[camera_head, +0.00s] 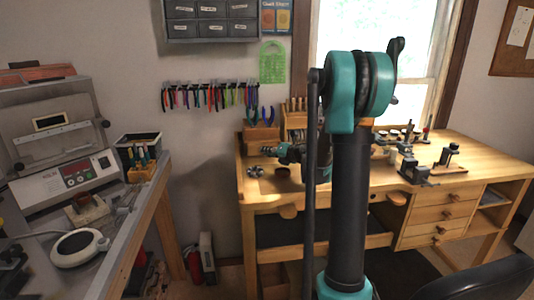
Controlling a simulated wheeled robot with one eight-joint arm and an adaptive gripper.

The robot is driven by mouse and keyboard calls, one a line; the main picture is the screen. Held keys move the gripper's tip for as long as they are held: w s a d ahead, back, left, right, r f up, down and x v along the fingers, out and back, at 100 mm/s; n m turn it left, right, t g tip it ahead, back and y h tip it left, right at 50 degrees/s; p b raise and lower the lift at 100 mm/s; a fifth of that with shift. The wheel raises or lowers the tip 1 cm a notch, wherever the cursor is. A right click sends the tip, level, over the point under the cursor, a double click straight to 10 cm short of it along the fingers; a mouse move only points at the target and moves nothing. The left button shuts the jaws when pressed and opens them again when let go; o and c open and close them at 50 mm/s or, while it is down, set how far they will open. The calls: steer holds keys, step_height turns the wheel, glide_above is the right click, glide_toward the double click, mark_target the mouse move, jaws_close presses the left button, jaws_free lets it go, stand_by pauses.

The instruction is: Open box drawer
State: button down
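The wooden workbench has a stack of several drawers (445,212) with small round knobs at its right side; they look shut. A dark grey box of small drawers (211,20) hangs on the wall at the upper left, cut off by the top edge; its drawers also look shut. I cannot tell which one the task means. My teal and black arm stands upright in the middle and hides part of the bench. A small teal and black part left of it, over the bench, looks like my gripper (270,151). Its fingers are too small to read, and it is apart from both sets of drawers.
The workbench (480,155) carries a small vise (418,174), tool blocks and small parts. Pliers (210,96) hang on the wall. A metal side table (115,235) with a machine stands left. A black chair (480,280) is at lower right, in front of the bench drawers.

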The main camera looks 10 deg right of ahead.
stand_by(0.3)
steer(key=s, duration=0.9)
steer(key=shift+s, duration=0.4)
steer(key=c, duration=1.8)
jaws_free()
steer(key=v, duration=1.2)
